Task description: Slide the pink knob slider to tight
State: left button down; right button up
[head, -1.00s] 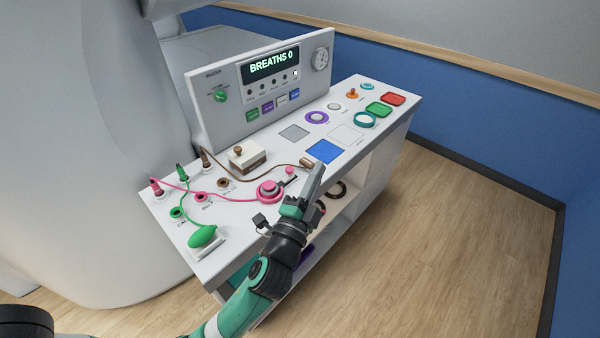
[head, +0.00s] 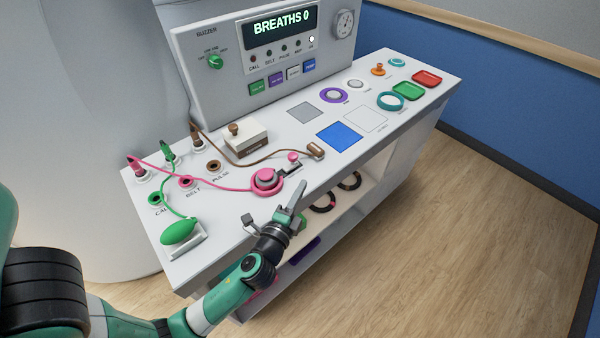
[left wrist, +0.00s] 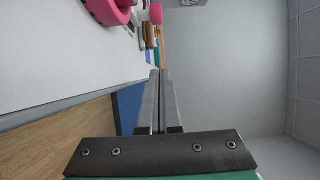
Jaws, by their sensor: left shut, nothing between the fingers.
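The pink knob slider (head: 293,157) stands on a small dark track on the white console top, just right of a round pink ring and disc (head: 267,180). In the left wrist view a pink knob (left wrist: 156,12) shows near the top, beside the large pink ring (left wrist: 108,10). My left gripper (head: 300,186) is shut and empty at the console's front edge, a little below and right of the knob and apart from it. Its two fingers (left wrist: 160,75) lie together in the left wrist view. The slider's label is too small to read. My right gripper is not in view.
A brown-tipped cable (head: 315,150) lies right behind the knob. A green bulb (head: 180,231) sits at the front left. A blue square (head: 340,136) lies to the right. Open shelves with rings (head: 322,203) are below the front edge.

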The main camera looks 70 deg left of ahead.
aim_at(291, 162)
pick_arm(q)
jog(key=b+x, duration=0.1)
jog(key=x, duration=0.9)
jog(key=shift+a, duration=0.2)
jog(key=s, duration=0.1)
jog(key=s+a+p, duration=0.1)
jog(key=s, duration=0.1)
jog(key=shift+s+a, duration=0.15)
jog(key=shift+s, duration=0.15)
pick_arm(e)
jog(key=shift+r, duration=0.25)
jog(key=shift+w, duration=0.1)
pick_arm(q)
jog(key=shift+s, duration=0.1)
